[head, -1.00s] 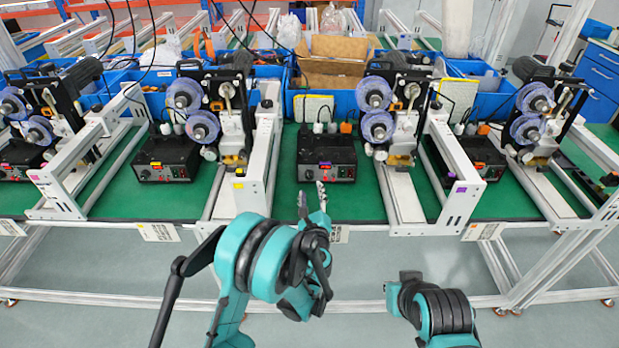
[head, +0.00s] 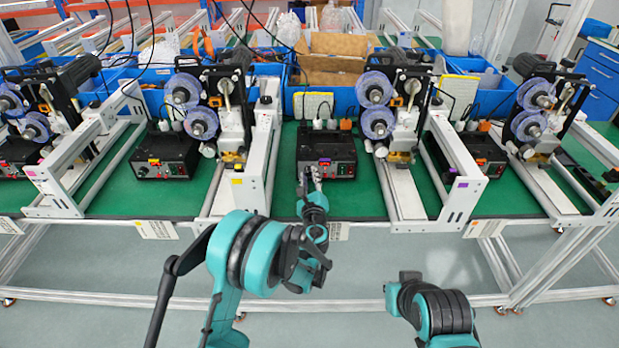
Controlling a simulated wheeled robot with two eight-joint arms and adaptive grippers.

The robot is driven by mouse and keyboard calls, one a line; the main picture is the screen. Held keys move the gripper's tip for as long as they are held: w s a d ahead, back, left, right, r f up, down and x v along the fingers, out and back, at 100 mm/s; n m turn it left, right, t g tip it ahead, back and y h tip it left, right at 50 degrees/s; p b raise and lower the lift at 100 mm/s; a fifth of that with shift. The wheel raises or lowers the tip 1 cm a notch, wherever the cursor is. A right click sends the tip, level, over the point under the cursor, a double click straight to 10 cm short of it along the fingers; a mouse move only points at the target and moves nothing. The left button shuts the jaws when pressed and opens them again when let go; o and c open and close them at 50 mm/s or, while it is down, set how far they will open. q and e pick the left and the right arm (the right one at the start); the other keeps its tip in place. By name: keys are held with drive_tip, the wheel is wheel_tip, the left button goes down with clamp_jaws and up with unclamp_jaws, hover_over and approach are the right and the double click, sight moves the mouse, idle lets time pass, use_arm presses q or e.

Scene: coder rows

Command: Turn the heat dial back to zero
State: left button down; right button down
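A black control box (head: 327,150) stands on the green bench top in the middle of the head view. Small knobs and coloured labels show on its front panel. The heat dial is too small to pick out, and part of the panel's left side is hidden behind my gripper. My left gripper (head: 309,178) is at the lower left of that panel, its fingertips close to or touching it; I cannot tell which. Its fingers are too small to tell whether they are open or shut. My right arm shows at the lower right, but its gripper fingers are not visible.
Similar boxes stand at the left (head: 165,155) and right (head: 480,152). Reel machines (head: 388,110) on white rails (head: 458,170) flank the middle box. Blue bins (head: 340,97) line the back.

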use_arm(q)
drive_tip(key=shift+n, duration=0.3)
drive_tip(key=n, duration=0.9)
drive_tip(key=shift+g, duration=0.3)
drive_tip(key=n, duration=0.5)
drive_tip(key=shift+a+h, duration=0.1)
drive_tip(key=shift+h, duration=0.3)
drive_tip(key=n, duration=0.4)
drive_tip(key=shift+n, duration=0.4)
drive_tip(key=c, duration=1.3)
unclamp_jaws()
drive_tip(key=shift+o, duration=0.2)
